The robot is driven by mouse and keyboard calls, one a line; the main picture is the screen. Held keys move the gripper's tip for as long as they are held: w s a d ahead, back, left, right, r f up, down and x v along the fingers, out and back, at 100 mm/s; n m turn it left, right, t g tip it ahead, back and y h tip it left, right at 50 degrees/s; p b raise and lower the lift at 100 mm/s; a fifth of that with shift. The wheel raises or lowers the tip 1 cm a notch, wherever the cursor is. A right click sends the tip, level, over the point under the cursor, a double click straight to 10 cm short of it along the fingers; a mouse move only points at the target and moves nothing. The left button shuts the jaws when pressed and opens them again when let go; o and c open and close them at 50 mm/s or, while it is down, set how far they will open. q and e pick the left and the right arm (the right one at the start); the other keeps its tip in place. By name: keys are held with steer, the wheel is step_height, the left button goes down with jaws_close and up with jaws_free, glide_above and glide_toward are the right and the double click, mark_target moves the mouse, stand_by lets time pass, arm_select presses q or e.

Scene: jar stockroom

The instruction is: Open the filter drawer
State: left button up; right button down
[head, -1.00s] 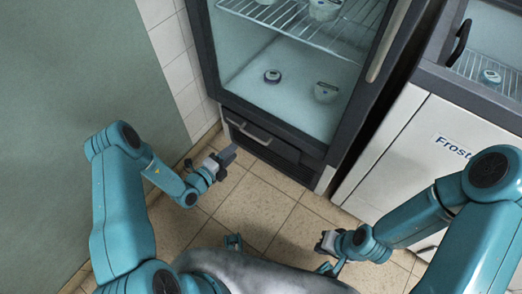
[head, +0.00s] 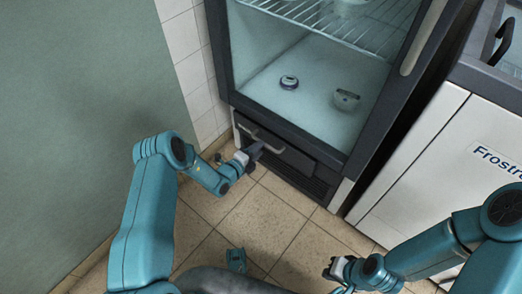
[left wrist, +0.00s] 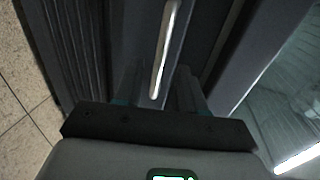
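The filter drawer (head: 292,157) is a dark front low in the fridge, under the glass door, and looks shut. Its pale bar handle (head: 247,130) is on the left part of the front. My left gripper (head: 254,151) is at the handle. In the left wrist view, the handle (left wrist: 164,45) runs lengthwise between the two spread fingers of the left gripper (left wrist: 158,88), with a gap visible on each side. Contact is not visible. My right gripper (head: 334,270) is low in the head view, over the floor, away from the drawer; its finger opening is unclear.
The glass-doored fridge (head: 300,107) holds small jars (head: 289,82) behind its glass. A white freezer (head: 420,165) stands to its right. A tiled wall (head: 192,70) is on the left. The tiled floor (head: 265,225) before the drawer looks mostly clear.

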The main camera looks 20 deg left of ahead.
arm_select(q)
steer(key=x, duration=0.2)
steer(key=shift+w+d, duration=0.1)
steer(key=shift+w, duration=0.2)
jaws_close()
steer(key=shift+f+b, duration=0.1)
steer(key=shift+b, duration=0.2)
